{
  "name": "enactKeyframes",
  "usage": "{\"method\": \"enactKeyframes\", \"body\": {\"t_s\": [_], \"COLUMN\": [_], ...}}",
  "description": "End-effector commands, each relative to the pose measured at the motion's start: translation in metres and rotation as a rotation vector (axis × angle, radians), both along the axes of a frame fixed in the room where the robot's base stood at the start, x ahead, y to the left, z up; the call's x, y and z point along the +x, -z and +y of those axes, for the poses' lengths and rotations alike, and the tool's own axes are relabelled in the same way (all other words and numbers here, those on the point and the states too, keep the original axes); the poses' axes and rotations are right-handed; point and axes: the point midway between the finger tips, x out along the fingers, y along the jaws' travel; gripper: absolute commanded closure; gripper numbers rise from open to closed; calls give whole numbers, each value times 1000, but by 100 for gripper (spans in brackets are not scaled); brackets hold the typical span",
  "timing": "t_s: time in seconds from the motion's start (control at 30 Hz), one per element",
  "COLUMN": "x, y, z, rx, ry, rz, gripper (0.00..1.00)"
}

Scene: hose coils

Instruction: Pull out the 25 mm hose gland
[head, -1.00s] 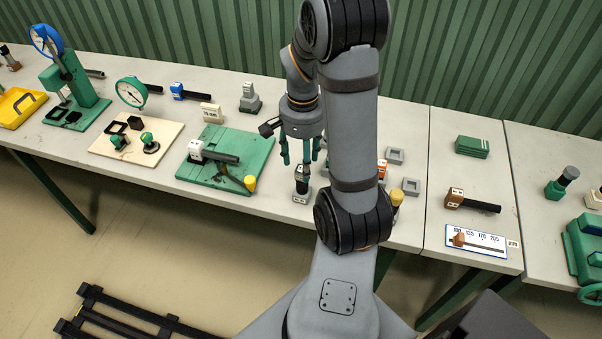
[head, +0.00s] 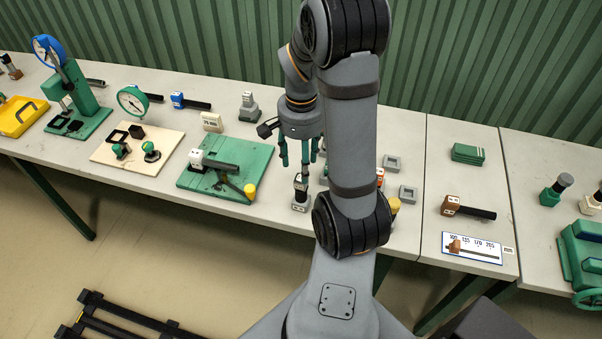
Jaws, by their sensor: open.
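My gripper (head: 299,163) points down over the front part of the table, its green fingers apart. Just below the fingertips stands an upright black cylindrical piece (head: 301,184) on a small pale block (head: 299,206). The gap between the fingertips and its top looks small, and nothing shows between the fingers. Its marking is too small to read, so I cannot tell whether it is the 25 mm hose gland. My arm hides part of the table to the right of it.
A green board (head: 262,153) with a white-ended black handle lies to the left. Grey square sockets (head: 408,195) and a red-orange piece (head: 380,177) lie just right of my arm. A brown block with a black handle (head: 470,211) and a scale plate (head: 488,255) lie farther right.

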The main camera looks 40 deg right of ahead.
Motion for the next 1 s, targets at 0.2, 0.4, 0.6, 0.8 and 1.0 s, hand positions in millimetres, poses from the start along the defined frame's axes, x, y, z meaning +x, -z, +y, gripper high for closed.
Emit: {"method": "enactKeyframes", "body": {"t_s": [0.2, 0.4, 0.6, 0.8, 1.0], "x": [-2, -1, 0, 0, 0], "y": [40, 64, 71, 72, 71], "z": [1, 1, 0, 0, 0], "rx": [3, 2, 0, 0, 0], "ry": [0, 0, 0, 1, 0], "rz": [6, 3, 0, -1, 0], "gripper": [48, 48, 48, 48, 60]}}
